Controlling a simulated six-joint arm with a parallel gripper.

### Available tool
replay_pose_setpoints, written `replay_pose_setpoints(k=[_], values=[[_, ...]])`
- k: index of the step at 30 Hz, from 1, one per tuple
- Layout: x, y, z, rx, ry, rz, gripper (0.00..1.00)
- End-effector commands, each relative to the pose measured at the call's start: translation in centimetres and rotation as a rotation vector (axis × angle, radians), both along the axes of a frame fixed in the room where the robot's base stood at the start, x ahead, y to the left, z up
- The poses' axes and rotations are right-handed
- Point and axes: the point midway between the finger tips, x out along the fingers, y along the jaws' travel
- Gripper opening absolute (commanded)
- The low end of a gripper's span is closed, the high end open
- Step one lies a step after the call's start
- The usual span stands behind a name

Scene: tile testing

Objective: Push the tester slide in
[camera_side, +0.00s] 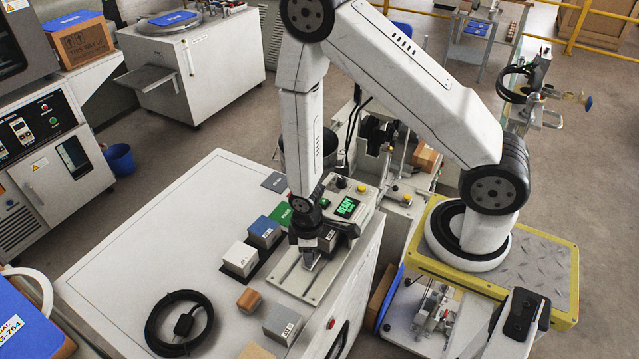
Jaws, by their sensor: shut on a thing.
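The tester (354,193) stands at the right edge of the white bench, with a lit green display reading "READY". Its pale base plate (290,284) with long grooves reaches toward the front. My gripper (310,262) points down over this plate, in front of the tester's dark grey block (329,238). The jaws are shut on a small part low over the grooves, seemingly the tester slide; the gripper hides most of it. I cannot tell how far in the slide is.
A white block (240,259), a blue block (264,232) and a green pad (281,214) stand left of the tester. A brown block (249,300), a grey block (283,323) and a coiled black cable (152,327) lie toward the front. The bench's left side is clear.

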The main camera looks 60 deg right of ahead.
Motion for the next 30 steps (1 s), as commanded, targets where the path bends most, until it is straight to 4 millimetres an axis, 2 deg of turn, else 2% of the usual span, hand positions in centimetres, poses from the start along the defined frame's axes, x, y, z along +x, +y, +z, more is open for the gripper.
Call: replay_pose_setpoints(k=[14,30], values=[[0.1,-0.2,0.0,0.000,-0.002,0.000,0.00],[0.1,-2.1,0.1,0.000,-0.002,-0.002,0.00]])
